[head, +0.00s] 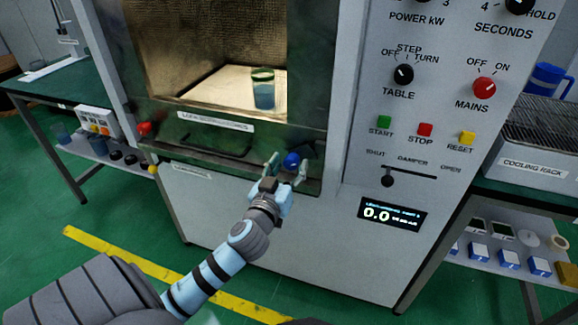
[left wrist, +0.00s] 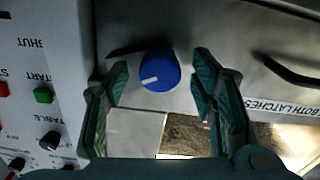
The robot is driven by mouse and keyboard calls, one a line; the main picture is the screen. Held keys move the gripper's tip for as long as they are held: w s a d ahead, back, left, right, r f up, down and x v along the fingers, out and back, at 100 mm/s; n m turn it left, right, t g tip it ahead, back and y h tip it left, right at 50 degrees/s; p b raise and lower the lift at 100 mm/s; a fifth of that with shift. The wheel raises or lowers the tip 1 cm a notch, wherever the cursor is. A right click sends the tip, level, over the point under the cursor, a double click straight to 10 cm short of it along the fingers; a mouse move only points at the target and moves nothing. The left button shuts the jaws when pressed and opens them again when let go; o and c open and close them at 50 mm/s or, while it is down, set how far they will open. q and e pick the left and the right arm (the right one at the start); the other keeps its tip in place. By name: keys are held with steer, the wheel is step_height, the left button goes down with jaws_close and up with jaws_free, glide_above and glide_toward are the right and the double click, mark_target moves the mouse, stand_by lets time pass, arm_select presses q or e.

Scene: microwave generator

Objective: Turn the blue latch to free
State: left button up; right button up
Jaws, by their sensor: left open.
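The blue latch (head: 291,160) is a round knob at the lower right of the microwave door frame. In the left wrist view the blue latch (left wrist: 160,72) carries a white mark that points left and slightly down in that picture. My left gripper (head: 286,167) is open, with its fingers pointing up at the latch. In the left wrist view the fingertips of the left gripper (left wrist: 162,78) stand on either side of the knob, with a visible gap on both sides. My right gripper is not in view.
A red knob (head: 145,128) sits at the door's lower left. The door handle (head: 215,146) runs between the two knobs. A beaker (head: 263,90) stands inside the lit cavity. The control panel (head: 440,100) is to the right, with a damper slider (head: 387,180) and a display (head: 391,214).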

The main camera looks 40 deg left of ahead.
arm_select(q)
steer(key=shift+w, duration=0.1)
steer(key=c, duration=1.1)
steer(key=shift+c, duration=0.2)
